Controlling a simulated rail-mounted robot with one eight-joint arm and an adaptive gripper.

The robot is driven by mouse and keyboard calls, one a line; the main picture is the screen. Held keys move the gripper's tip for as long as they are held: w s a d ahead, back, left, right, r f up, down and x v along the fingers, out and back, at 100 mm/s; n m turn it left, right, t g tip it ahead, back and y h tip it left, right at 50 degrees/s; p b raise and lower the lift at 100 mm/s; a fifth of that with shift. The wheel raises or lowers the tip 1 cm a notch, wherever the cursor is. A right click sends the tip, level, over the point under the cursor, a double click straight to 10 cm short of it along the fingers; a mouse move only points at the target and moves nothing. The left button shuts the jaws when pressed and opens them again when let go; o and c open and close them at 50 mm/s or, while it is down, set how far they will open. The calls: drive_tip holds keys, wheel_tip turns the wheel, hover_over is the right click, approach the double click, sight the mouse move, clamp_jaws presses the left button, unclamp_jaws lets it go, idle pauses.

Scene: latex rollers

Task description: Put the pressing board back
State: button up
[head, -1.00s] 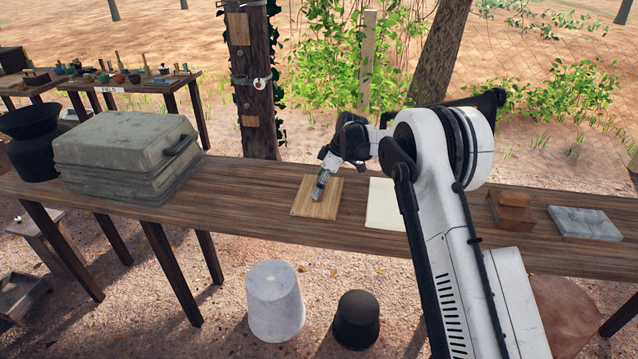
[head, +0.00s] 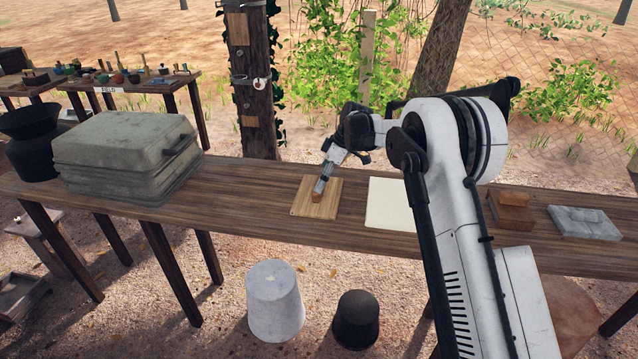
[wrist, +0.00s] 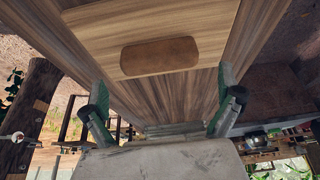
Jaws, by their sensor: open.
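The pressing board (head: 304,204) is a pale, square wooden board lying flat on the long wooden table. It has a rounded brown handle block (head: 317,194) on top. In the wrist view the board (wrist: 100,22) is at the top, with its handle (wrist: 160,57) facing me. My gripper (head: 322,183) is at the handle in the head view, partly covering it. In the wrist view my gripper (wrist: 160,85) has its two fingers spread wide, with nothing between them. I cannot tell whether a finger touches the handle.
A cream sheet (head: 388,205) lies right of the board. A brown block (head: 513,213) and grey slab (head: 583,222) are farther right. A grey case (head: 125,155) and black pot (head: 30,140) stand left. A white bucket (head: 274,300) and black bucket (head: 356,318) are on the ground.

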drive_tip(key=s+d+r+m+t, duration=0.1)
drive_tip(key=s+d+r, duration=0.2)
drive_tip(key=r, duration=0.4)
drive_tip(key=s+d+r+m+h, duration=0.1)
drive_tip(key=s+d+r+m, duration=0.1)
drive_tip(key=s+d+r, duration=0.3)
drive_tip(key=s+d+r+m+t, duration=0.1)
drive_tip(key=s+d+r, duration=0.1)
drive_tip(key=r, duration=0.6)
drive_tip(key=s+d+r+m+t+h, duration=0.1)
drive_tip(key=s+d+r+m, duration=0.15)
drive_tip(key=s, duration=0.35)
drive_tip(key=s+d+r+m, duration=0.2)
drive_tip(key=s+r, duration=0.1)
drive_tip(key=s, duration=0.3)
drive_tip(key=s+d+f+m+t+h, duration=0.1)
drive_tip(key=s+d+f+m, duration=0.1)
drive_tip(key=s, duration=0.7)
drive_tip(key=s+d+f+m+t+h, duration=0.1)
drive_tip(key=s+d+f+m, duration=0.2)
drive_tip(key=s, duration=0.7)
drive_tip(key=s+d+f+m+t, duration=0.1)
drive_tip(key=s+d+f+m, duration=0.1)
drive_tip(key=s, duration=0.8)
drive_tip(key=shift+d+f+m+t+h, duration=0.35)
drive_tip(key=shift+d+m, duration=0.2)
drive_tip(key=shift+d, duration=0.7)
drive_tip(key=shift+f, duration=0.1)
drive_tip(key=shift+f+b, duration=0.4)
drive_tip(key=shift+b, duration=0.25)
